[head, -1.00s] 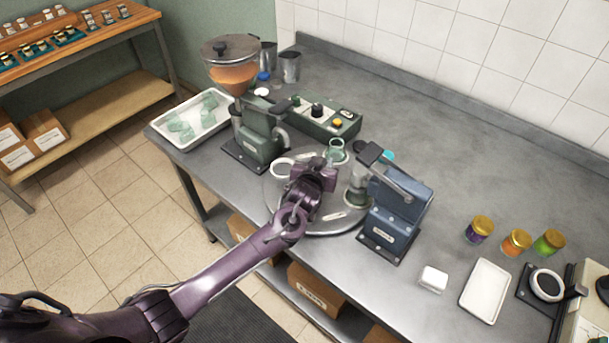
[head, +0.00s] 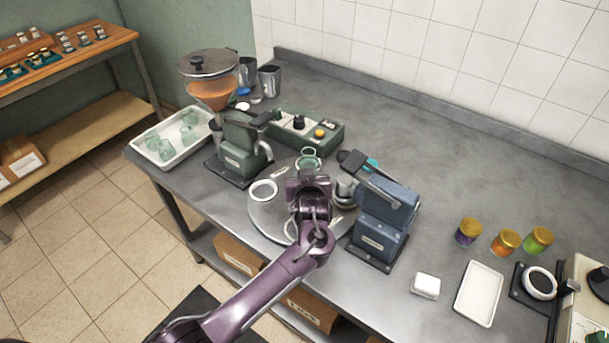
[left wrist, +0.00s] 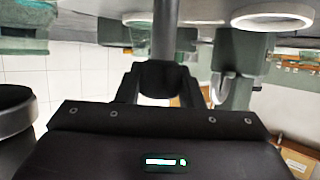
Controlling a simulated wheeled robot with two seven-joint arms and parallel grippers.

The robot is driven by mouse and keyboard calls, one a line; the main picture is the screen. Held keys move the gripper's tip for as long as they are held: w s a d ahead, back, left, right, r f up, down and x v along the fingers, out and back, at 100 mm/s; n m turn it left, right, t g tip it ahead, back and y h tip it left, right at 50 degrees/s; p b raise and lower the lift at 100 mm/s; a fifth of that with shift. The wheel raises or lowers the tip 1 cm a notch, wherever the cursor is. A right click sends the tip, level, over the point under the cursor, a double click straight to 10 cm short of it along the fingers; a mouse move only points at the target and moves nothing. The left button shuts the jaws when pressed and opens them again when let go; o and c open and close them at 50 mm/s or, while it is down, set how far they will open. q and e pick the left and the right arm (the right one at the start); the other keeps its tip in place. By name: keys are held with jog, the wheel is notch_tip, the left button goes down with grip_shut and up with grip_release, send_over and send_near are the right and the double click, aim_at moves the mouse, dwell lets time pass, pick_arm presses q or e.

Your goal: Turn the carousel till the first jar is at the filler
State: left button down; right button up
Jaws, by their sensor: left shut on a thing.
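The round grey carousel (head: 266,217) sits on the steel bench between the green filler (head: 240,150), with its orange hopper, and a blue machine (head: 385,215). An open green glass jar (head: 309,161) stands at its back. A white ring (head: 263,191) lies on its left part, with no jar in it. Something beside the blue machine is mostly hidden by my arm. My left gripper (head: 308,188) is over the carousel; in the left wrist view, its fingers are shut on a grey upright post (left wrist: 166,35). My right gripper is not in view.
A green control box (head: 305,127) stands behind the carousel. A white tray of green glass jars (head: 150,157) is at the left. Lidded jars (head: 505,242), a white tray (head: 480,293) and a white block (head: 425,286) are at the right. The back right bench is clear.

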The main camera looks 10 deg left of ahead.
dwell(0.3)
pick_arm(q)
jog(key=c, duration=1)
grip_release()
jog(key=shift+o, duration=0.2)
jog(key=b+v, duration=0.1)
jog(key=v, duration=0.6)
jog(key=shift+s, duration=0.35)
jog(key=shift+d+r, duration=0.1)
jog(key=shift+c, duration=0.3)
